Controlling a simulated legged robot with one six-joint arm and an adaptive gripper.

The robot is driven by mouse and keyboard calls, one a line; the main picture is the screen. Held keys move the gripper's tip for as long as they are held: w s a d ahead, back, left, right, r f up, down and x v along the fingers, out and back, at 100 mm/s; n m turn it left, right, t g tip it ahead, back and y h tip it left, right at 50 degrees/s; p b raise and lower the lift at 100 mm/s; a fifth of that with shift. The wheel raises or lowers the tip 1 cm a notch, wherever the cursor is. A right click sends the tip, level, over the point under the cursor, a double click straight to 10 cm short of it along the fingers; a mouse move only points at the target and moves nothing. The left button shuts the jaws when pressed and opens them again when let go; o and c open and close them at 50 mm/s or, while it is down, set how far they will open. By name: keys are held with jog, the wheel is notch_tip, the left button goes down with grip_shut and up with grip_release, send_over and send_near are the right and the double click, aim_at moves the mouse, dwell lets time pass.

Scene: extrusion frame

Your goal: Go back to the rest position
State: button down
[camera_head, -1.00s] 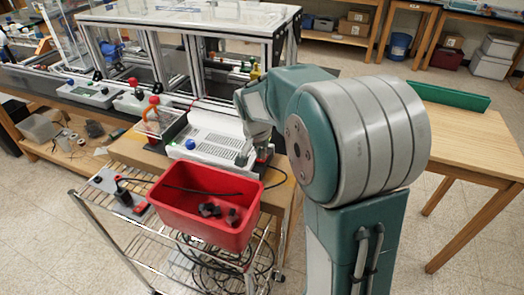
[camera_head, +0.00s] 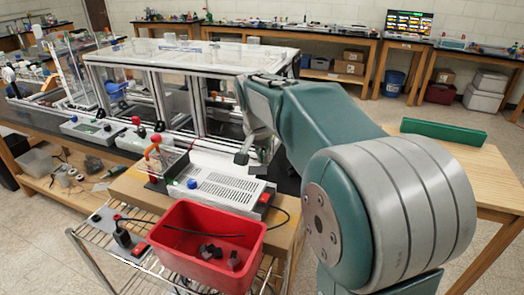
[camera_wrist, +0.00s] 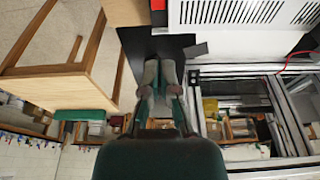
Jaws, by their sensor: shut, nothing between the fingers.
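My arm reaches forward over the bench in the head view, with my gripper (camera_head: 243,155) near the white vented box and in front of the extrusion frame (camera_head: 200,58). In the wrist view my gripper (camera_wrist: 160,68) has its two grey fingers together and empty. The white vented box (camera_head: 215,183) has a blue knob and a red switch. It also shows in the wrist view (camera_wrist: 235,35), upper right, beside the fingers and not held.
A red bin (camera_head: 205,255) with dark pieces stands on a wire cart in front. A wooden table (camera_head: 480,170) with a green panel (camera_head: 443,133) stands to the right. A lever device (camera_head: 160,160) is left of the vented box. Open floor lies behind.

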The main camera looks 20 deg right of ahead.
jog(key=shift+r, duration=0.95)
jog(key=shift+a, duration=0.15)
jog(key=s+a+f+n+t, duration=0.1)
jog(key=s+a+n, duration=0.2)
jog(key=s, duration=0.5)
jog(key=s+a+f+n+t+y, duration=0.1)
jog(key=s+a+f+n, duration=0.1)
jog(key=s, duration=0.6)
jog(key=s+a+f+n+t+y, duration=0.1)
jog(key=s+a+n, duration=0.3)
jog(key=s, duration=0.4)
jog(key=shift+f+t, duration=0.3)
jog(key=shift+w, duration=0.1)
dwell(0.8)
